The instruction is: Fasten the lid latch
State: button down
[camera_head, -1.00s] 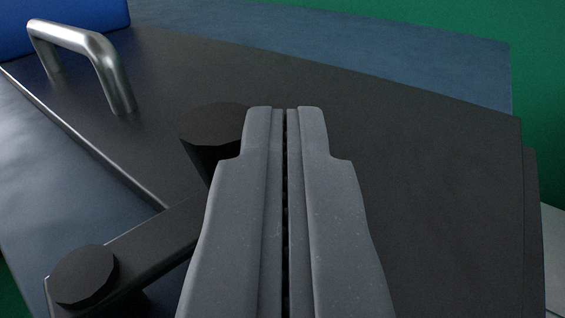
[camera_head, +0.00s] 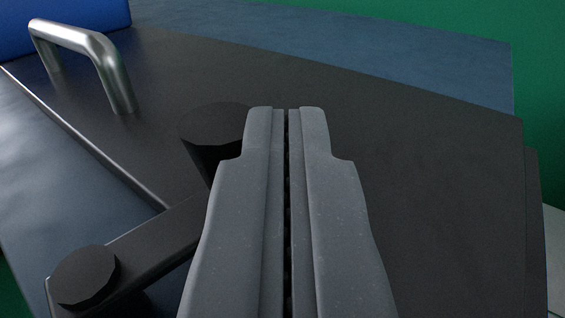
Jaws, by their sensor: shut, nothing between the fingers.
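A dark lid (camera_head: 420,170) fills the middle of the view, with a silver bar handle (camera_head: 95,50) at its upper left. A black latch arm (camera_head: 155,238) lies at the lower left, with a round knob (camera_head: 86,275) at its near end. A black round post (camera_head: 213,125) stands at its far end, partly hidden behind my gripper. My gripper (camera_head: 286,110) is shut and empty. Its tips show just right of the post. I cannot tell whether they touch it. The right part of the latch arm is hidden behind my gripper.
A blue-grey surface (camera_head: 50,170) lies left of the lid's edge, and another (camera_head: 400,58) lies beyond the lid. A bright blue block (camera_head: 60,22) stands at the upper left. The lid's right side is clear.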

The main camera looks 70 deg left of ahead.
dwell(0.5)
jog(key=shift+d, duration=0.15)
jog(key=w+d, duration=0.3)
jog(key=d, duration=1)
jog(key=shift+d+b, duration=0.2)
jog(key=shift+b, duration=0.15)
jog(key=shift+f, duration=0.1)
